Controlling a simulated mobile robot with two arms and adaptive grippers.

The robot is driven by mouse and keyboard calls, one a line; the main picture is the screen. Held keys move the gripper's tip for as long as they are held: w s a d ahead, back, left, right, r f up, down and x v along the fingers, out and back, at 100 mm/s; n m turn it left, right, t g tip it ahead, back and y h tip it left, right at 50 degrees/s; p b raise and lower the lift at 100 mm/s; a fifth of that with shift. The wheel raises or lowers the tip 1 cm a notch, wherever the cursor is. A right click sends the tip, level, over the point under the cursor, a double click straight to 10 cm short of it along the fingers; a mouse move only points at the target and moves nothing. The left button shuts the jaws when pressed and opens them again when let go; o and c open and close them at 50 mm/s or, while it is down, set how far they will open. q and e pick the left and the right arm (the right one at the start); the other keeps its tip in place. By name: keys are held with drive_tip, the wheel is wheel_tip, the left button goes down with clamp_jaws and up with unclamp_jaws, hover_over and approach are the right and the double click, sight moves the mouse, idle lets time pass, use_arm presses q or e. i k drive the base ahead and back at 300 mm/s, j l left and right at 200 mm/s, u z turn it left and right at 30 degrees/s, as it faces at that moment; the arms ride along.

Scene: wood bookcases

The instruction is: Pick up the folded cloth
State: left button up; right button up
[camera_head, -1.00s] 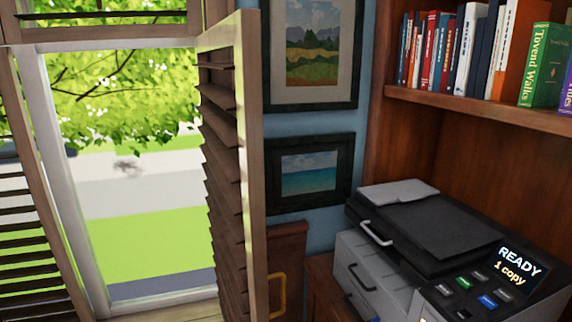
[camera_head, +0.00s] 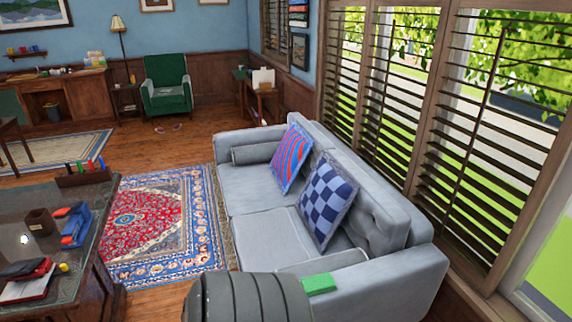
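A small flat green item (camera_head: 318,284), which looks like a folded cloth, lies on the near arm of the grey sofa (camera_head: 265,222). Its left end is partly hidden behind a dark ribbed shape at the bottom of the view. I cannot tell its material for certain. Neither of my grippers is in view.
A patterned red and blue rug (camera_head: 150,225) lies left of the sofa. A dark desk (camera_head: 95,205) with small items stands at the left. Shuttered windows (camera_head: 390,110) line the right. Bare wood floor (camera_head: 205,142) is clear beyond the rug. A green armchair (camera_head: 167,85) stands at the back.

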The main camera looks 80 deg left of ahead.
sight(324, 282)
drive_tip(key=u, duration=2.1)
drive_tip(key=i+l+u, duration=0.3)
drive_tip(key=i+l, duration=0.35)
drive_tip(key=l, duration=0.1)
